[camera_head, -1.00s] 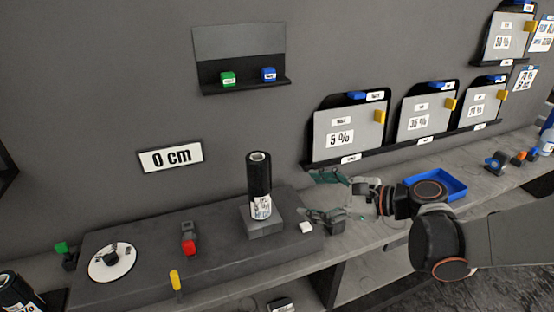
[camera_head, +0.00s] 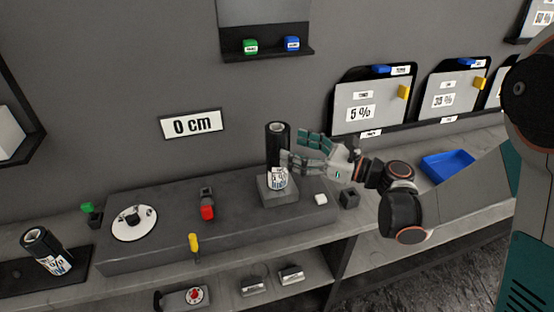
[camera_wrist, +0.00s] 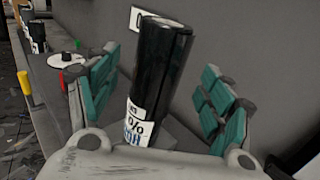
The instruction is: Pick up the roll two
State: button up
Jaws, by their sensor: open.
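A black roll with a white printed label (camera_head: 277,150) stands upright on a small grey block on the grey bench unit. I cannot read its number clearly. My gripper (camera_head: 296,150) is open at the right side of this roll. In the wrist view the roll (camera_wrist: 160,70) stands between the two teal-padded fingers of my gripper (camera_wrist: 160,100), with space visible on both sides. Another black labelled roll (camera_head: 46,250) stands slightly tilted in the picture at the far left of the bench.
A white disc (camera_head: 134,223), a red-knobbed part (camera_head: 207,209) and a yellow handle (camera_head: 193,243) are left of the roll. A white button (camera_head: 321,199) and a dark cube (camera_head: 349,195) are right of it. A blue tray (camera_head: 447,166) lies further right.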

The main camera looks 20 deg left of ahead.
aim_at(287, 147)
jog(key=b+x, duration=0.1)
jog(key=x, duration=0.4)
jog(key=shift+s+f+b, duration=0.1)
jog(key=shift+f+b, duration=0.05)
jog(key=shift+b, duration=0.15)
jog(key=shift+a, duration=0.45)
jog(key=shift+c, duration=0.6)
grip_shut()
